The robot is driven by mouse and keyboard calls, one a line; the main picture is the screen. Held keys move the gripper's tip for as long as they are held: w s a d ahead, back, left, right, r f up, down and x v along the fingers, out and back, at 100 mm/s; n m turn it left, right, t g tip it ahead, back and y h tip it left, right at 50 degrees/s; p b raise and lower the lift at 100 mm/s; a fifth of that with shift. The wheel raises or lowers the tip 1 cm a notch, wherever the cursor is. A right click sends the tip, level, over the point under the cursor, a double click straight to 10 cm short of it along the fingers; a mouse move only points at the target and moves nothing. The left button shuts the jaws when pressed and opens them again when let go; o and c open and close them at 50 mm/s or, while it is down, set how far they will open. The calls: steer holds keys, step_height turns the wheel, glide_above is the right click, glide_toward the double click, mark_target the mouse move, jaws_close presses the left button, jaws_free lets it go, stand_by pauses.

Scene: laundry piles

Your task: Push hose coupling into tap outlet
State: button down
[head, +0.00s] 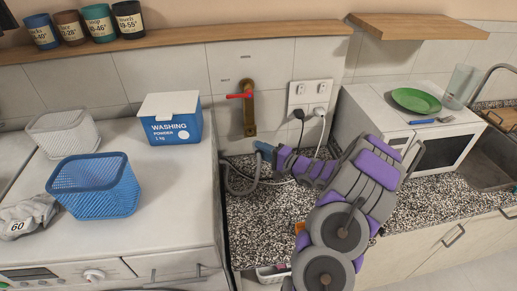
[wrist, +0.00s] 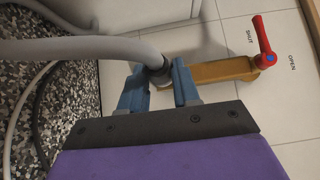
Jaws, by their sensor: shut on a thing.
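My gripper (head: 262,149) is at the wall below the brass tap (head: 249,110) with the red handle (head: 239,96). In the wrist view its blue fingers (wrist: 160,90) are shut around the dark grey hose coupling (wrist: 158,74) at the end of the thick grey hose (wrist: 80,49). The coupling is at the lower end of the tap body (wrist: 212,69), the outlet end. They touch or nearly touch; I cannot tell whether the coupling is seated. The outlet opening is hidden. The hose (head: 232,181) curls over the speckled counter in the head view.
A blue washing powder box (head: 170,128) and blue basket (head: 95,190) stand on the white machine to the left. Plugged sockets (head: 310,98), with cables hanging down, are right of the tap. A white microwave (head: 440,150) stands further right. A wooden shelf (head: 210,34) is above.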

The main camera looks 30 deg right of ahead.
steer(key=shift+a+r, duration=0.2)
steer(key=shift+a, duration=1)
steer(key=shift+b, duration=0.5)
steer(key=w+d, duration=0.2)
steer(key=d, duration=0.1)
steer(key=shift+w+f, duration=0.1)
steer(key=shift+w, duration=0.4)
steer(key=shift+w+a, duration=0.3)
steer(key=shift+w, duration=0.35)
steer(key=shift+d, duration=0.25)
steer(key=shift+w+r, duration=0.2)
steer(key=shift+w+d, duration=0.1)
steer(key=shift+d, duration=0.05)
